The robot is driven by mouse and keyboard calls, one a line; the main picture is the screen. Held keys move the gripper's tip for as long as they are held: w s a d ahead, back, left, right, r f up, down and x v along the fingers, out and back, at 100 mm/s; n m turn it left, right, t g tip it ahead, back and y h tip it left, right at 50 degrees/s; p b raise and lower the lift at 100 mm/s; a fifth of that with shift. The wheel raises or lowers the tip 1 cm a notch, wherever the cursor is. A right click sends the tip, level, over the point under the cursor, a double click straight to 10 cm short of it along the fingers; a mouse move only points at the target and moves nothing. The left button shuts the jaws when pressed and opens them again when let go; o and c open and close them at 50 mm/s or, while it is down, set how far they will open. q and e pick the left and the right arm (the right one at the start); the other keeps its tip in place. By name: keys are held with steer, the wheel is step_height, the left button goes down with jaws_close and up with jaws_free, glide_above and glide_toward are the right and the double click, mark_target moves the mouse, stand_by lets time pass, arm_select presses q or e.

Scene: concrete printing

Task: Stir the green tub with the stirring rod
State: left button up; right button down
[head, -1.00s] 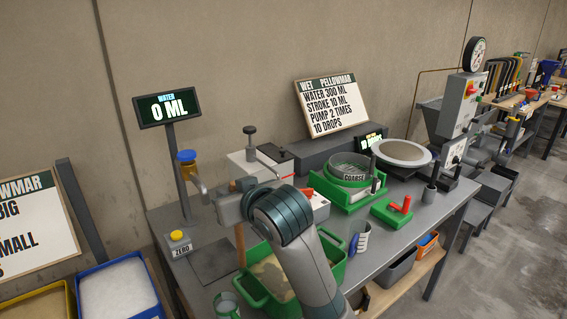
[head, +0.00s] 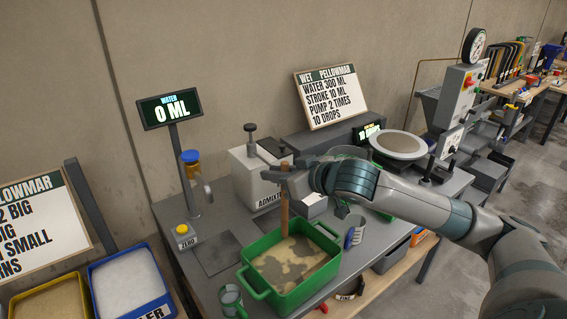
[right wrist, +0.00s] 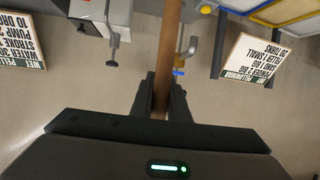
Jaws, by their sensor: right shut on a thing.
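The green tub (head: 312,291) stands at the front of the grey bench and holds a patchy mix of tan and darker grey-brown material (head: 290,262). My right gripper (head: 283,182) is shut on the brown stirring rod (head: 284,213) above the back part of the tub. The rod is nearly upright, and its lower end meets the mix near the tub's back side; how deep it goes is hidden. In the right wrist view the rod (right wrist: 169,45) runs between the two fingers (right wrist: 162,98). My left gripper is not in view.
A white admixture dispenser (head: 250,175) stands behind the tub. A water tap post (head: 190,185) with a "0 ML" display (head: 168,108) is at left.

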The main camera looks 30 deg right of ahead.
steer(key=shift+s+d+r+p, duration=0.15)
steer(key=shift+s+d, duration=0.05)
steer(key=shift+d, duration=0.3)
steer(key=shift+s+d+r+p, duration=0.1)
steer(key=shift+s+d+p, duration=0.1)
steer(key=shift+d, duration=0.25)
step_height(320, 180, down, 17)
steer(key=b, duration=0.9)
stand_by(0.7)
steer(key=shift+s, duration=0.15)
stand_by(0.3)
